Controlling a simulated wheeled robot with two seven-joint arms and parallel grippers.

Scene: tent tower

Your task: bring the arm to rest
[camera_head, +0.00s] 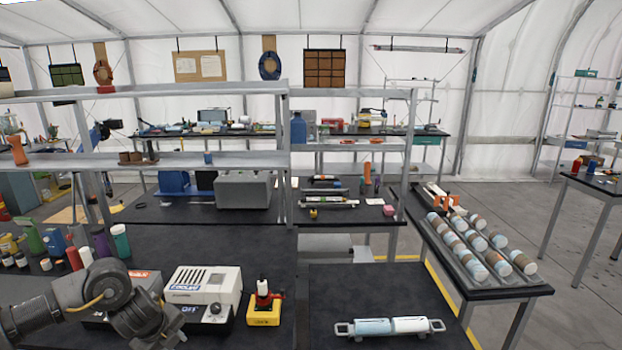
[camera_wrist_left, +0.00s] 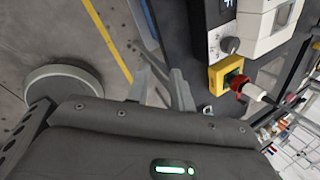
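My left arm (camera_head: 95,292) reaches in from the lower left over the near black bench. Its gripper's fingertips are hard to make out in the head view. In the left wrist view my left gripper (camera_wrist_left: 160,82) shows two grey fingers spread apart with nothing between them. The fingers are close to the bench edge, beside the yellow block. My right arm and gripper are not in view.
A yellow block with a red-and-white part (camera_head: 264,305) stands right of a white cooler box (camera_head: 203,293). Bottles (camera_head: 120,241) stand at left. A shelf frame (camera_head: 200,160) rises behind.

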